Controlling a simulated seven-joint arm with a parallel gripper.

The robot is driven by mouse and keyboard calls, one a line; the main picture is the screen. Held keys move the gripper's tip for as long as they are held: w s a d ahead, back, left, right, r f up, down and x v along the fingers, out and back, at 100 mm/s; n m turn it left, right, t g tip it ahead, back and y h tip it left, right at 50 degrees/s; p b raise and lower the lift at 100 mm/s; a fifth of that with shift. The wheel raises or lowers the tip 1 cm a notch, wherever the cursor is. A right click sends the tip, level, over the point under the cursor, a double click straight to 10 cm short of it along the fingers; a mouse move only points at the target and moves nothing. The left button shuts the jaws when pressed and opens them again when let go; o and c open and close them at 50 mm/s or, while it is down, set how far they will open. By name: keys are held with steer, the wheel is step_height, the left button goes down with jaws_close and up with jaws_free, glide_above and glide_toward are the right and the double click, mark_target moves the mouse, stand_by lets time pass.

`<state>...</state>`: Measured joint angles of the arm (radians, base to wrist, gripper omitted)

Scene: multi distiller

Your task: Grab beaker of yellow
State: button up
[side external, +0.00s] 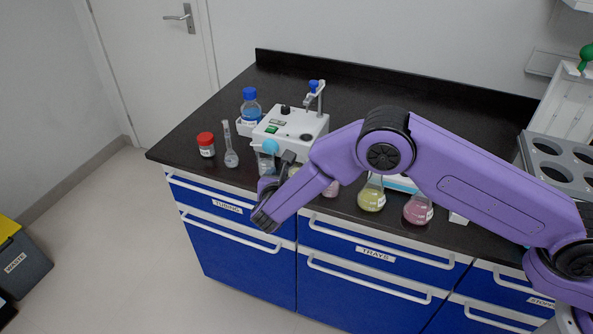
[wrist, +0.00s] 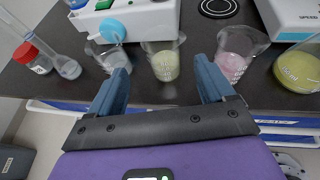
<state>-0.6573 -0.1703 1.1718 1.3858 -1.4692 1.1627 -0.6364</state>
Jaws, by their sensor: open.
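The beaker of yellow (wrist: 165,69) is a small clear glass beaker with pale yellow liquid, upright on the black bench. In the wrist view it shows in the gap between my fingers, beyond the fingertips. My gripper (wrist: 160,64) is open and empty, with its two blue-grey fingers spread either side of the beaker in the picture. In the side external view my arm hides most of the beaker. There my gripper (side external: 277,170) is at the front edge of the bench.
In the wrist view, a clear beaker (wrist: 112,62) stands left of the yellow one and a pink beaker (wrist: 233,63) right. A yellow flask (wrist: 297,73) is farther right. The white device (side external: 290,128) stands behind. A red-capped jar (side external: 206,147) and a flask (side external: 231,156) stand left.

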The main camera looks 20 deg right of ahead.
mark_target(293, 171)
steer(key=x, duration=0.4)
steer(key=shift+d, duration=0.1)
steer(key=shift+s+f+x, duration=0.1)
steer(key=shift+f+x, duration=0.1)
steer(key=shift+x, duration=1.15)
steer(key=shift+s+f+x, duration=0.1)
steer(key=shift+f+x, duration=0.05)
steer(key=shift+x, duration=1.2)
steer(key=c, duration=1.1)
